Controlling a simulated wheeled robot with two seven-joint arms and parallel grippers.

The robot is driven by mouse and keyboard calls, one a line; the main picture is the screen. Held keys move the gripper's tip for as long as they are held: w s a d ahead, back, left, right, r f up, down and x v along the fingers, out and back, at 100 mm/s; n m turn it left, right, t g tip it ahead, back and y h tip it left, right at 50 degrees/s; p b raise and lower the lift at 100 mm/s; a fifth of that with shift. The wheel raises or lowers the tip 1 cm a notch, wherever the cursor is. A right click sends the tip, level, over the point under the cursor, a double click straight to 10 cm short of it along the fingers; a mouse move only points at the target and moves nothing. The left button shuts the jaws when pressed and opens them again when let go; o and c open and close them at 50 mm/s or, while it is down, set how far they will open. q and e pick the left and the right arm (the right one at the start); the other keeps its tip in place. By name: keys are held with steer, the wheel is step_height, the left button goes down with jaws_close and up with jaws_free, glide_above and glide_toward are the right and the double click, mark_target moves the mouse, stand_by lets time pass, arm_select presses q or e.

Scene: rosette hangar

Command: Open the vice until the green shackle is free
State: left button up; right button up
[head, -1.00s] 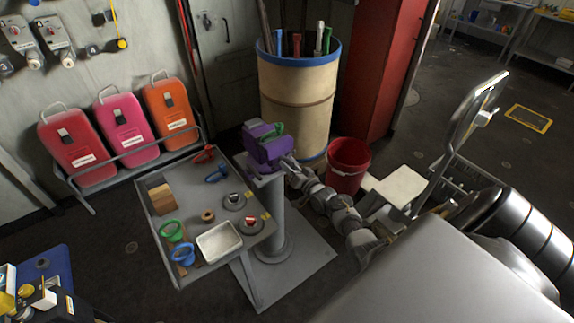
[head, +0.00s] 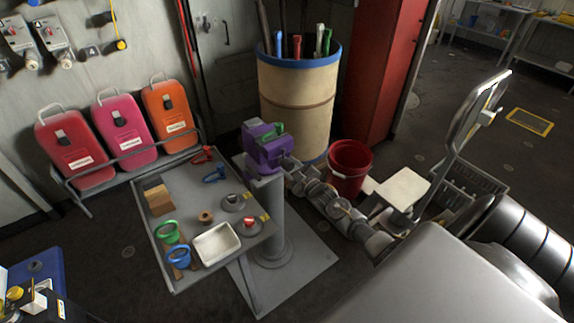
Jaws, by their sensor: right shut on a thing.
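The purple vice (head: 266,150) stands on a grey pedestal (head: 268,220) in the middle of the head view. The green shackle (head: 272,131) shows at the top of the vice, between its jaws; whether the jaws touch it is too small to tell. My right arm comes in from the lower right. My right gripper (head: 289,164) is at the right side of the vice, shut on the vice's handle, which is mostly hidden behind the fingers. My left gripper is not in view.
A grey side table (head: 192,205) left of the vice holds a white tray (head: 215,244), a wooden block and several small fittings. A red bucket (head: 349,168) and a tan barrel (head: 298,105) stand behind my right arm.

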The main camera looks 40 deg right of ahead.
steer(key=n, duration=0.3)
steer(key=shift+n+b, duration=0.3)
steer(key=shift+b, duration=0.1)
steer(key=shift+n, duration=1.2)
steer(key=n, duration=0.6)
steer(key=shift+r+b, duration=0.15)
steer(key=shift+b, duration=0.15)
steer(key=o, duration=1)
steer(key=shift+o, duration=0.2)
steer(key=shift+s, duration=0.1)
